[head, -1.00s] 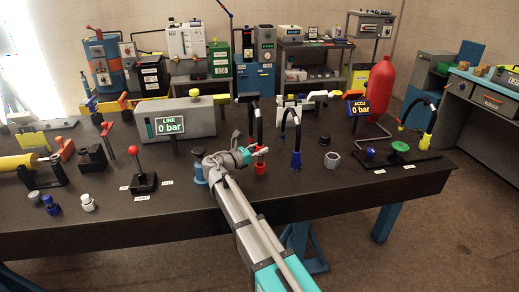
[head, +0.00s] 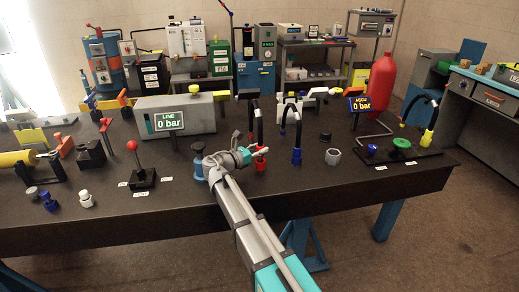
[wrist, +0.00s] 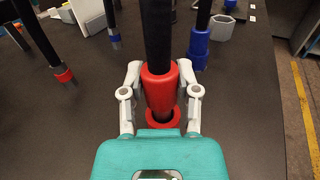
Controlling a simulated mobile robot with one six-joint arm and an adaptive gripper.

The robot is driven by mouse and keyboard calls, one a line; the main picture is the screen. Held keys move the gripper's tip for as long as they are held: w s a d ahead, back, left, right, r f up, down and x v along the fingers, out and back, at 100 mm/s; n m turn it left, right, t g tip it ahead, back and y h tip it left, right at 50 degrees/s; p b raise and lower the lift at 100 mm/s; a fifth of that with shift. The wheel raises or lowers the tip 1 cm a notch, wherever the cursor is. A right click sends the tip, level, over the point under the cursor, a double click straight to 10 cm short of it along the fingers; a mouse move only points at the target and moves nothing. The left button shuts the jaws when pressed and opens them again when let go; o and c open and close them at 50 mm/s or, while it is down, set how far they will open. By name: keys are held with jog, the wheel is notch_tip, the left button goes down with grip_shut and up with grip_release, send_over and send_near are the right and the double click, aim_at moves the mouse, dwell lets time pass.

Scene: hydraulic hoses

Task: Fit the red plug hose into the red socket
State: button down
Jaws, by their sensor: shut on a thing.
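My gripper (wrist: 161,95) is shut on the red plug (wrist: 158,88) of a black hose (wrist: 158,35), one finger on each side. The hose rises from the plug. Just below the plug, nearer my wrist, is a red ring (wrist: 163,121) with a dark centre, probably the red socket. A dark gap shows between plug and ring, and I cannot tell whether they touch. In the head view my gripper (head: 257,153) is over the table with red (head: 260,164) just below it; the fingers hide part of the plug.
A blue-collared hose (head: 296,156) stands close on the right, with a grey hex piece (head: 332,157) beyond it. In the wrist view a dark rod with a red band (wrist: 64,75) is on the left. The LINE (head: 169,120) and ACCU (head: 360,104) displays read 0 bar.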

jog(key=shift+f+b, duration=1.15)
jog(key=shift+f, duration=0.05)
jog(key=shift+c, duration=1.3)
grip_release()
jog(key=shift+s+a, duration=0.1)
jog(key=v, duration=1.1)
jog(key=shift+s+a, duration=0.2)
jog(key=shift+a, duration=0.05)
jog(key=shift+s, duration=0.1)
